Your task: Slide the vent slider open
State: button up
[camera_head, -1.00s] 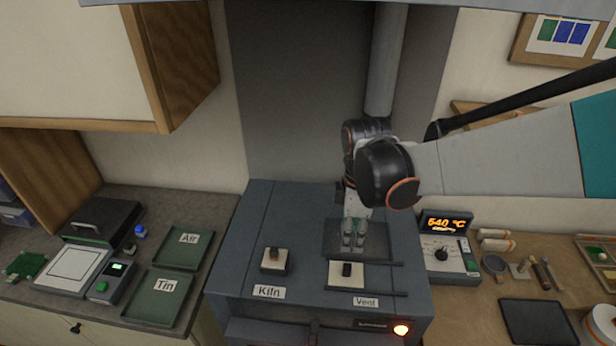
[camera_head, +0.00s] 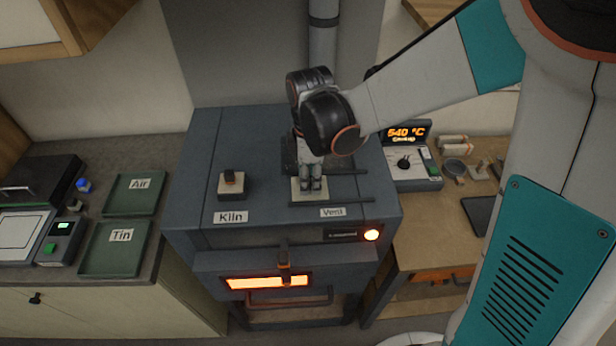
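The vent slider (camera_head: 301,196) is a pale plate on top of the dark grey kiln (camera_head: 196,196), between two dark rails behind the "Vent" label (camera_head: 333,212). Its dark knob is hidden behind my gripper. My gripper (camera_head: 311,190) points down right over the plate, with its fingertips at the knob's place. The fingers look close together, but I cannot tell whether they grip the knob. A dark recessed area (camera_head: 290,158) shows behind the plate, partly covered by my arm.
A second knob on a pale base (camera_head: 231,184) stands left, by the "Kiln" label (camera_head: 231,217). The kiln front has a glowing window (camera_head: 267,282) and a lit lamp (camera_head: 372,235). A controller (camera_head: 414,165) reading 540 °C stands right. Green trays (camera_head: 113,248) lie left.

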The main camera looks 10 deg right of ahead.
jog(key=shift+f, duration=0.4)
grip_shut()
jog(key=shift+d, duration=0.3)
jog(key=d+b, duration=0.1)
jog(key=d, duration=0.6)
jog(key=shift+s+d+b, duration=0.2)
jog(key=shift+d+b, duration=0.15)
